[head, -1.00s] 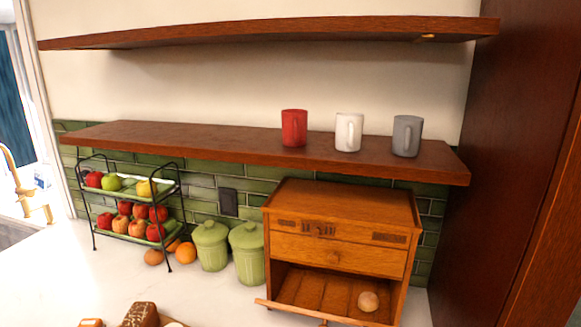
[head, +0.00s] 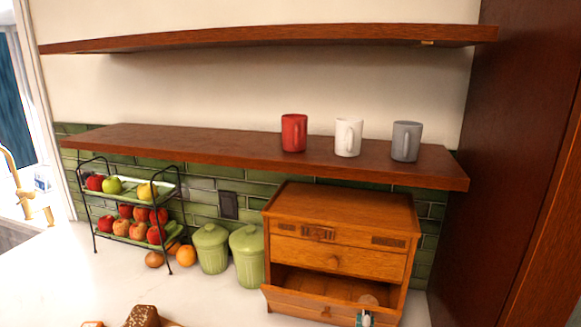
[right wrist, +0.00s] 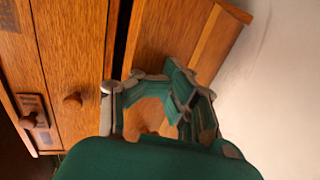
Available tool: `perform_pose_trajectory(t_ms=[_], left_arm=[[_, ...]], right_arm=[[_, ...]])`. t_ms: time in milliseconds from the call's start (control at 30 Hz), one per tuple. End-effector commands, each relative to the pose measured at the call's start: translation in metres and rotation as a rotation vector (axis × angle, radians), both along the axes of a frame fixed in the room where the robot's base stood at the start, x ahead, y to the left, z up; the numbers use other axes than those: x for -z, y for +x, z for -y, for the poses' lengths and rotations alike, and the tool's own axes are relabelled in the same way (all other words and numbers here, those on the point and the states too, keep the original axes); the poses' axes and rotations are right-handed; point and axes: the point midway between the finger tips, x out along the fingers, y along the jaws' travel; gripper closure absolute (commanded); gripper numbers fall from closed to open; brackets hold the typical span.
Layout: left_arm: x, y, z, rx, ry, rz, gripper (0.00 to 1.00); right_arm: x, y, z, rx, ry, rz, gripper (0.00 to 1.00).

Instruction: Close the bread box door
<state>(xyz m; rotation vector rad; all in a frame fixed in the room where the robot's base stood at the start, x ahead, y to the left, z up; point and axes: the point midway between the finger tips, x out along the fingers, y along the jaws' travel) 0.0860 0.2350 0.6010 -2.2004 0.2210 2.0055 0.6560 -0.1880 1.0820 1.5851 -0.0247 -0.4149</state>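The wooden bread box (head: 340,225) stands on the counter below the lower shelf. Its bottom-hinged door (head: 305,303) is tilted partly up, with a gap above it. My right gripper (head: 364,319) is at the front of the door, at the bottom edge of the head view. In the right wrist view my right gripper (right wrist: 150,108) has its fingers spread at the door (right wrist: 165,45), with the door's knob partly visible between them. A dark gap separates the door from the drawer front (right wrist: 68,60). My left gripper is not in view.
Two green canisters (head: 247,257) and a two-tier fruit rack (head: 130,210) stand left of the box. Red, white and grey mugs (head: 406,142) sit on the shelf above. A tall dark cabinet (head: 495,170) is at the right. Bread (head: 141,316) lies at the front.

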Motion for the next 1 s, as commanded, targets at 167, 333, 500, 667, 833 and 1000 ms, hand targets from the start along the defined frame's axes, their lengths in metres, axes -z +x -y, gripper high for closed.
perform_pose_trajectory(t_ms=[167,333,500,667,833,1000], left_arm=[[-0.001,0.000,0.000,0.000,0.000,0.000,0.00],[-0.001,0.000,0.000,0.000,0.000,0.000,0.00],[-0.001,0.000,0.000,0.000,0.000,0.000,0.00],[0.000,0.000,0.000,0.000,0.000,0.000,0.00],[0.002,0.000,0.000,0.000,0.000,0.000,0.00],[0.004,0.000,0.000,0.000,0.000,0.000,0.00]], right_arm=[[-0.002,0.005,0.002,0.000,0.000,0.000,1.00],[-0.005,0.012,0.003,0.000,0.000,0.001,1.00],[-0.008,0.022,0.007,0.000,0.000,0.001,1.00],[-0.008,0.025,0.007,0.000,0.000,0.000,1.00],[-0.009,0.033,0.010,0.000,0.000,0.001,1.00],[-0.011,0.042,0.012,0.000,0.000,0.001,1.00]])
